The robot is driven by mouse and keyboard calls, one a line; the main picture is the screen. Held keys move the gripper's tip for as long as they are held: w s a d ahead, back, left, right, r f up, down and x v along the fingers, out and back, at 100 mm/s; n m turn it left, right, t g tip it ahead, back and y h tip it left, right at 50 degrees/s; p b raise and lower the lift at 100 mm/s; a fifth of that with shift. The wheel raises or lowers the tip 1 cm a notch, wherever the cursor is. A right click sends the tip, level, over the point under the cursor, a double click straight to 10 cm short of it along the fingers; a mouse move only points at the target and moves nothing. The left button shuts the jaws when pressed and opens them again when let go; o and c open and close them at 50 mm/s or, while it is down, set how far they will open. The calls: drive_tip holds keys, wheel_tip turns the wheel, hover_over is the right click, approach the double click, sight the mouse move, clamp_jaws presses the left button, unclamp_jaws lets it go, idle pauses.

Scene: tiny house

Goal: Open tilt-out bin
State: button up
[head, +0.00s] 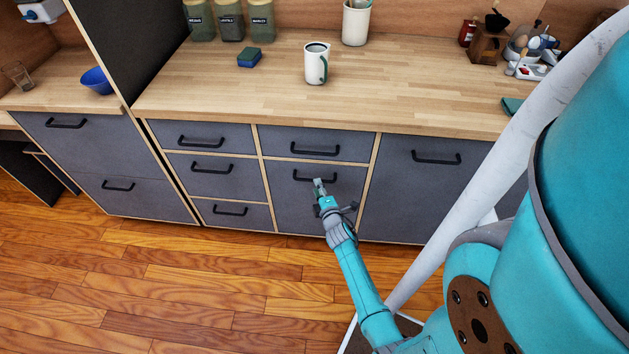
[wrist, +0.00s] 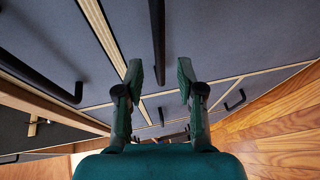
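A tall grey front (head: 300,210) sits below a shallow drawer in the middle of the cabinet row and looks shut; no label marks it as the tilt-out bin. Its black bar handle (head: 303,176) runs along its upper part. My gripper (head: 319,184) is at this handle, overlapping its middle in the head view. In the wrist view my gripper (wrist: 160,72) has its two fingers spread apart. A black bar handle (wrist: 157,40) reaches down to the gap between the fingertips. I cannot tell whether either finger touches it.
A shallow drawer (head: 335,145) is above. Several drawers (head: 215,177) are to the left, and another large front (head: 400,190) is to the right. The wooden counter (head: 220,95) holds a mug (head: 315,65) and a sponge (head: 249,57). The wooden floor (head: 200,290) in front is clear.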

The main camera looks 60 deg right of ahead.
drive_tip(key=shift+x, duration=2.45)
clamp_jaws()
